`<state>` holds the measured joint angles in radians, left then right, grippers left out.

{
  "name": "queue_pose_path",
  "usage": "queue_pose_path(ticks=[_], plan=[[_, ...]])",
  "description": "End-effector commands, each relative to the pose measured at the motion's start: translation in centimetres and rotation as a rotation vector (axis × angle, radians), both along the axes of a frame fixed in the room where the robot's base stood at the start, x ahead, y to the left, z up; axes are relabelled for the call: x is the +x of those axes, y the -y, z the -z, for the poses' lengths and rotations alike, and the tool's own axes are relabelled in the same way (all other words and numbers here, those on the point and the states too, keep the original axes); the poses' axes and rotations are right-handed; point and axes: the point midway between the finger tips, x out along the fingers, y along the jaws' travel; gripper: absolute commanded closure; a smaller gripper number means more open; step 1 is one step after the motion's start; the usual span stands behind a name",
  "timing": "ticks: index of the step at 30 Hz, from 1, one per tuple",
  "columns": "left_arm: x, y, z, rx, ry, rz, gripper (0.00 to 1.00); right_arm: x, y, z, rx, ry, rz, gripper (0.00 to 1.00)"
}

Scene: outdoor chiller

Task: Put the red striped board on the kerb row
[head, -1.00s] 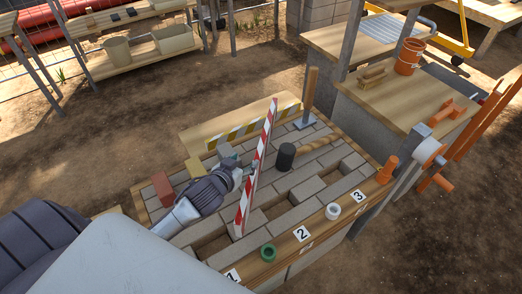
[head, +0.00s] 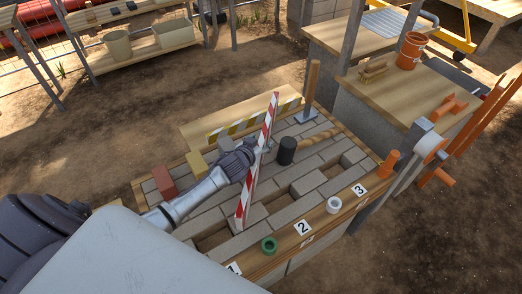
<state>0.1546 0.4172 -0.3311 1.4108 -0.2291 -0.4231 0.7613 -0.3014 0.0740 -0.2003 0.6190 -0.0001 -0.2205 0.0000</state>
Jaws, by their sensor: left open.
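The red striped board (head: 258,167) is a long, narrow red and white strip. It crosses the paved bench top, with its near end by the front row of grey blocks and its far end at the back. My left gripper (head: 259,149) is open at the upper middle of the board, coming from the left. The board hides part of its fingers, and a fingertip shows just right of it. I cannot tell whether they touch. The kerb row appears to be the front row of grey blocks (head: 310,183), with gaps between them. My right gripper is not in view.
A dark mallet head (head: 287,150) with a wooden handle lies right of the board. A red brick (head: 164,181) and a yellow block (head: 197,164) lie left.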

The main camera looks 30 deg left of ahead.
Motion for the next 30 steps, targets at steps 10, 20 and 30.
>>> queue_pose_path(ticks=[10, 20, 30], plan=[[0.31, -0.01, 0.16, 0.0, 0.0, 0.0, 0.5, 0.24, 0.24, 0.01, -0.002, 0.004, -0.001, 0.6], [0.29, -0.01, 0.16, 0.001, 0.0, 0.0, 1.0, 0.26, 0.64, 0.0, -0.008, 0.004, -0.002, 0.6], [0.37, -0.01, -0.02, 0.001, 0.003, 0.0, 1.0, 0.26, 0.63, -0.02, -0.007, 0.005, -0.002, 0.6]])
